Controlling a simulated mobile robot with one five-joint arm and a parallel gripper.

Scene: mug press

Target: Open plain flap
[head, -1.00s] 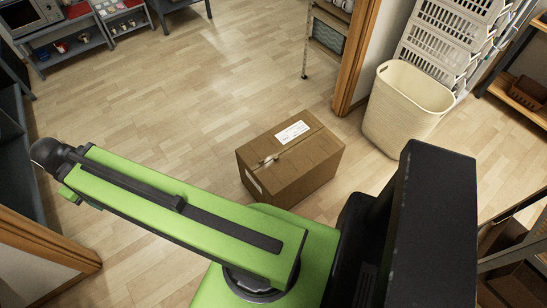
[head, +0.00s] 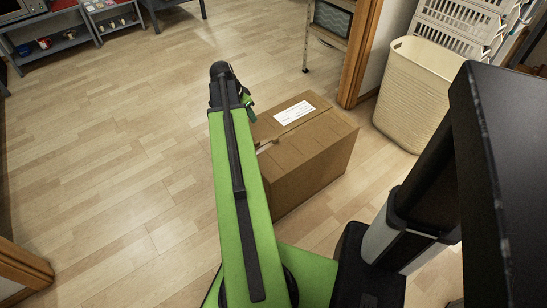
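A brown cardboard box (head: 312,160) stands on the floor ahead of me. Its top looks closed. A white label (head: 294,112) lies on the far part of the top, and a seam with a small pale piece of tape (head: 266,147) runs across the middle. The half with no label, nearer me, is the plain flap (head: 305,142). My green arm reaches forward along the box's left side and hides part of it. My gripper (head: 247,99) is at the arm's far end, near the box's far left corner. Its fingers are too small and dark to tell their state.
A cream woven basket (head: 418,97) stands right of the box, beside a wooden door frame (head: 362,55). White crates (head: 458,35) are stacked behind it. Grey shelves (head: 65,45) stand far left. The floor left of my arm is clear.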

